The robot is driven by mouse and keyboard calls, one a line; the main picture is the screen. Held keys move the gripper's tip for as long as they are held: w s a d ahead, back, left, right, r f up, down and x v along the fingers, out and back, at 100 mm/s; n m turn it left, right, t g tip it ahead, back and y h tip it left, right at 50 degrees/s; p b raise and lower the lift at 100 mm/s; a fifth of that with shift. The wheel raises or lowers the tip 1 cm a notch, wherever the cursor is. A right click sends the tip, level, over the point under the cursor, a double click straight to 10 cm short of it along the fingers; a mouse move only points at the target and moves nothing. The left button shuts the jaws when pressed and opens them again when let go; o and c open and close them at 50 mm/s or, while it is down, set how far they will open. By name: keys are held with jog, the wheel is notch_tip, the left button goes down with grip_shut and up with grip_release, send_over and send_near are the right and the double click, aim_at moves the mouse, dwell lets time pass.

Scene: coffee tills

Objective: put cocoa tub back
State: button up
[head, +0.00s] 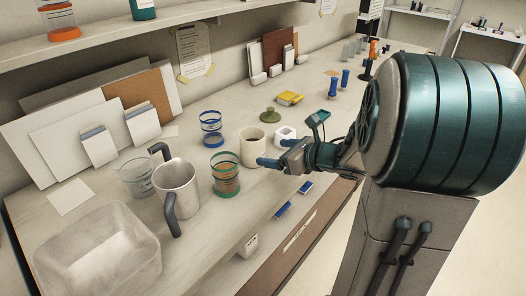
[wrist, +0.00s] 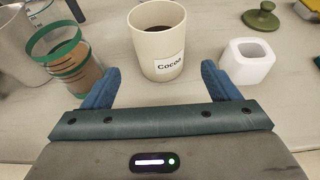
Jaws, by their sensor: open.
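The cocoa tub (wrist: 157,42) is a cream, open-topped tub with a "Cocoa" label and dark powder inside. It stands upright on the counter, and it also shows in the head view (head: 253,148). My gripper (head: 270,163) is open, with its blue fingers (wrist: 160,85) pointing at the tub. In the wrist view the tub is ahead of the gap between the fingertips, and nothing is held. A green knobbed lid (head: 269,115) lies on the counter behind the tub; whether it belongs to the tub I cannot tell.
A green-banded glass (head: 226,182) with brown contents stands close left of the tub. A white square holder (head: 285,133) is close right. A steel jug (head: 177,187), glass beaker (head: 137,180) and white bin (head: 97,255) are further left. A shelf (head: 150,32) runs above the counter.

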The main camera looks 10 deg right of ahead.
jog(key=v, duration=0.4)
jog(key=shift+d+r, duration=0.1)
jog(key=shift+w+d+r+m+t+h, duration=0.2)
jog(key=shift+m+t+h, duration=0.15)
jog(key=shift+m, duration=0.35)
jog(key=d+r+m+h, duration=0.1)
jog(key=d+m+h, duration=0.3)
jog(key=m+h, duration=1.2)
jog(key=s+a+f+m+g+y, duration=0.2)
jog(key=s+a+m+g+y, duration=0.2)
jog(key=s+m, duration=0.5)
jog(key=s+a+f+m+g+y, duration=0.3)
jog(key=s+a+m+g+y, duration=0.2)
jog(key=m, duration=1.1)
jog(key=s+a, duration=0.2)
jog(key=s, duration=0.2)
jog(key=shift+s+m+g, duration=0.3)
jog(key=shift+m+g, duration=0.05)
jog(key=shift+m, duration=0.05)
